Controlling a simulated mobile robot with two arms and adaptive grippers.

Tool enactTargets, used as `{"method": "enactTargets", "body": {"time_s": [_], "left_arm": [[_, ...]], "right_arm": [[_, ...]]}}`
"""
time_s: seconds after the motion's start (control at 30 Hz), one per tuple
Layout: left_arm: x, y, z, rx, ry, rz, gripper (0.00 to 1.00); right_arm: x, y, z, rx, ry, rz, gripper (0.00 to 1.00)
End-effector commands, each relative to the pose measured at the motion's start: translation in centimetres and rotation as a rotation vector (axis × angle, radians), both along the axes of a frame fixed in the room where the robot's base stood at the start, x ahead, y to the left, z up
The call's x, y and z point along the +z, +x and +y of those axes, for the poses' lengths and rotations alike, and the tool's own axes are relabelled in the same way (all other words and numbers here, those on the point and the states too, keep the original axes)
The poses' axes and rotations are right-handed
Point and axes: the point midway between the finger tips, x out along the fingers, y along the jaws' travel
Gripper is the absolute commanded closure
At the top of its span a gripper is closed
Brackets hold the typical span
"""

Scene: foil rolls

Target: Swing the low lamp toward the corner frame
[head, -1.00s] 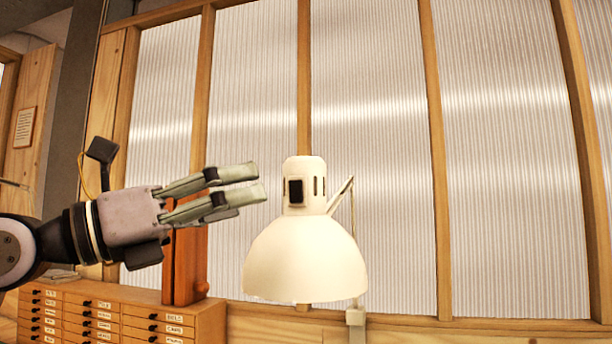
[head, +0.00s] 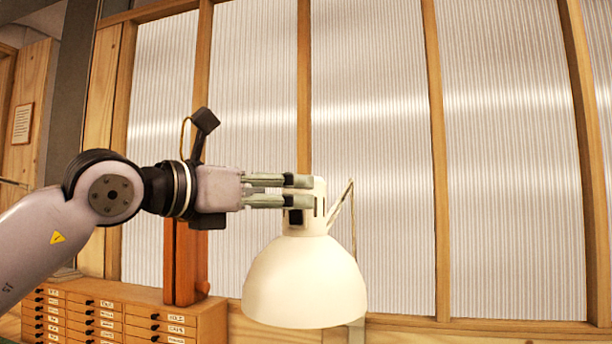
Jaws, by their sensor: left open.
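The low lamp (head: 304,284) hangs in the middle of the head view, with a cream dome shade and a narrower slotted neck on top. Its thin arm (head: 343,203) rises behind the neck on the right. My left gripper (head: 300,191) comes in level from the left. It is open, with a small gap between its two fingers. The fingertips overlap the upper left of the lamp's neck in the picture and hide part of it; I cannot tell whether they touch it. My right gripper is not in view.
A wooden cabinet of small labelled drawers (head: 122,312) stands at the lower left, with a reddish-brown upright wooden piece (head: 186,262) on it. Behind the lamp is a wall of ribbed translucent panels (head: 385,150) between wooden posts. Space right of the lamp looks clear.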

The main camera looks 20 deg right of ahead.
Motion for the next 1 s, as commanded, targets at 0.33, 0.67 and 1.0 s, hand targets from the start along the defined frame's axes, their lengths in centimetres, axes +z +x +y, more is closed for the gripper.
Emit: {"method": "enactTargets", "body": {"time_s": [0.33,0.67,1.0], "left_arm": [[0.2,2.7,-4.9,-0.001,0.000,0.001,0.22],[0.0,3.1,-5.6,0.000,-0.001,0.000,0.22],[0.0,3.1,-5.5,0.000,-0.001,0.000,0.39]], "right_arm": [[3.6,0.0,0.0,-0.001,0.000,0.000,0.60],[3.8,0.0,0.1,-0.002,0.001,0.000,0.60],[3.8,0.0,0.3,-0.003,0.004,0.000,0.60]]}}
